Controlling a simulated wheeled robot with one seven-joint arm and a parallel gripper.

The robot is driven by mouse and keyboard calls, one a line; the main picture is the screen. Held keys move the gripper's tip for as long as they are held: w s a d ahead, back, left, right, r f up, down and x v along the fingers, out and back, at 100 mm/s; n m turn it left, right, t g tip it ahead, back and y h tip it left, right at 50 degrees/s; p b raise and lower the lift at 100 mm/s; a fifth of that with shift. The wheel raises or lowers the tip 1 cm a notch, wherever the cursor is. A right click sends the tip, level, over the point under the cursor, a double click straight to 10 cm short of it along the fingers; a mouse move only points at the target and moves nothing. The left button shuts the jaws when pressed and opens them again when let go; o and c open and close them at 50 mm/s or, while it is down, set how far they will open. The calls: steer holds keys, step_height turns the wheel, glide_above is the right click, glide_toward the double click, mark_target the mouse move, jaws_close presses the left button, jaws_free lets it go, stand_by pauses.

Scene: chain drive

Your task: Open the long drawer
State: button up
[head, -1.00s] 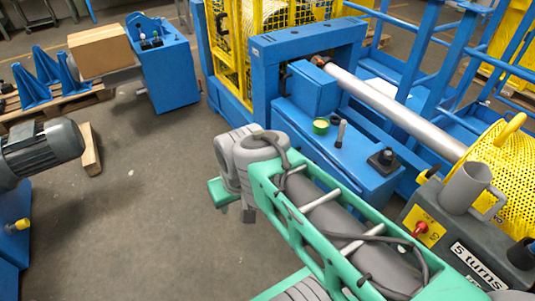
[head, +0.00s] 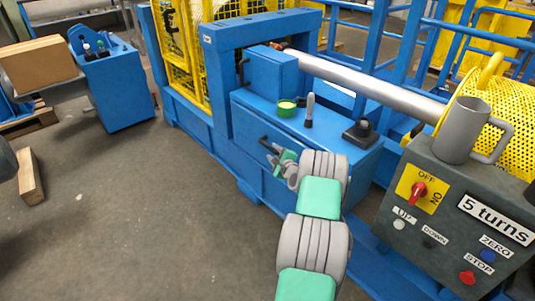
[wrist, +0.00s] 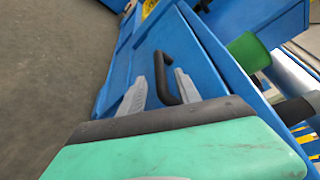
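The long drawer (head: 250,123) is the blue front of the blue bench, with a black bar handle (head: 268,146). It looks closed, flush with the bench. In the wrist view the drawer front (wrist: 140,62) fills the middle and its black handle (wrist: 166,72) stands out from it. My gripper (head: 280,160) is at the drawer front, close to the handle, partly hidden by my own wrist in the head view. In the wrist view the grey fingers of my gripper (wrist: 160,86) are apart, with the handle between or just beyond them. Contact with the handle cannot be told.
A grey control box (head: 440,215) carrying a mug (head: 463,130) is at the right. The floor (head: 150,220) before the drawer is clear.

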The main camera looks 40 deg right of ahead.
mark_target(270, 149)
steer(key=b+x, duration=0.1)
steer(key=x, duration=0.6)
steer(key=shift+a, duration=0.1)
jaws_close()
stand_by(1.1)
